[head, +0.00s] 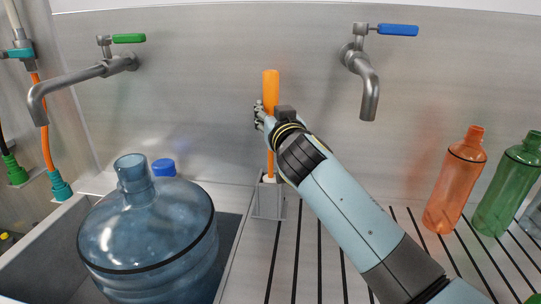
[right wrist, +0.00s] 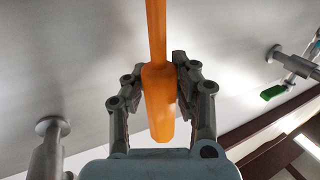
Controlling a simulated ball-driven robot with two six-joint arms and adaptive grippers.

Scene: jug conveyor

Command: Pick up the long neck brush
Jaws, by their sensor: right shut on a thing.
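The long neck brush shows as an orange handle (head: 271,87) with a thin orange neck running down into a small grey holder (head: 269,201) by the back wall. It stands upright, and its lower end is hidden in the holder. My right gripper (head: 262,115) is at the lower part of the thick handle, coming from the right. In the right wrist view, the orange handle (right wrist: 158,105) lies between the two fingers of the right gripper (right wrist: 160,85), which are shut on it. My left gripper is not in view.
A big blue jug (head: 150,235) stands in the sink at left, with a blue cap (head: 164,168) behind it. Taps with a green handle (head: 129,38) and a blue handle (head: 398,30) stick out from the wall. An orange bottle (head: 456,180) and a green bottle (head: 508,185) stand at right.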

